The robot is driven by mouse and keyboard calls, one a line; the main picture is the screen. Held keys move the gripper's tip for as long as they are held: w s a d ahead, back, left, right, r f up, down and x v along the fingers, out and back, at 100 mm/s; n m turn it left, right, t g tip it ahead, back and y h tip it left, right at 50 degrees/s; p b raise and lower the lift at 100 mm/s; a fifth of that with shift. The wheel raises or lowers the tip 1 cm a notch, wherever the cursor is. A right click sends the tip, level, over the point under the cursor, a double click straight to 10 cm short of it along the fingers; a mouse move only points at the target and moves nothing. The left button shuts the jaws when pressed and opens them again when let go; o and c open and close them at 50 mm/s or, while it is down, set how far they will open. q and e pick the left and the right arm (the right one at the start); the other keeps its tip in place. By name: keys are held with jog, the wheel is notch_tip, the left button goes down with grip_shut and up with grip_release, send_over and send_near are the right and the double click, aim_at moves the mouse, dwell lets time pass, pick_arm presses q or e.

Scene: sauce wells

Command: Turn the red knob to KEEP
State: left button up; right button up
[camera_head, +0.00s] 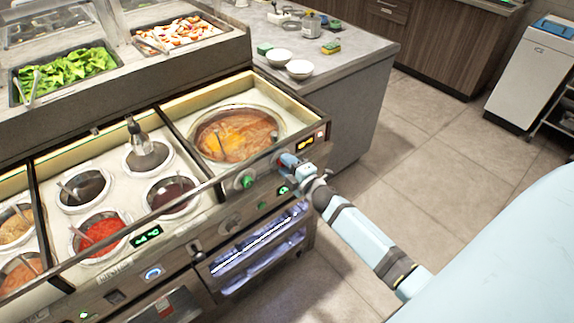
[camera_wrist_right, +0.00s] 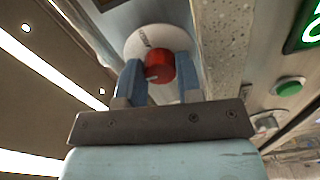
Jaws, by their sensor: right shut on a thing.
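The red knob (camera_wrist_right: 160,67) sits on a round white dial plate (camera_wrist_right: 140,40) in the right wrist view. The plate has small dark lettering that I cannot read. My right gripper (camera_wrist_right: 146,78) has its two blue fingers on either side of the knob and is shut on it. In the head view my right gripper (camera_head: 288,162) is at the right end of the counter's front panel, and it mostly hides the knob there. I cannot tell which mark the knob points to. My left gripper is not in view.
A green knob (camera_head: 246,181) is left of my right gripper on the panel. A large soup pot (camera_head: 205,125) sits behind. Floor to the right is open.

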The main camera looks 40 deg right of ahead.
jog(key=o, duration=0.9)
jog(key=shift+o, duration=0.2)
jog(key=s+d, duration=0.1)
jog(key=s, duration=1.2)
jog(key=shift+s+b, duration=0.35)
jog(key=shift+s, duration=0.05)
jog(key=s+a+f+m+g+y, duration=0.1)
jog(key=s+a+f+m+g, duration=0.3)
jog(key=s+a+m, duration=0.45)
jog(key=s+a+f+m+g+y, duration=0.1)
jog(key=s+a+f+m+g, duration=0.4)
jog(key=a, duration=0.6)
notch_tip(320, 180, up, 13)
jog(key=d+t+p, duration=0.1)
jog(key=t+p, duration=0.1)
jog(key=p, duration=1.1)
jog(key=shift+d+p, duration=0.2)
jog(key=shift+p, duration=0.2)
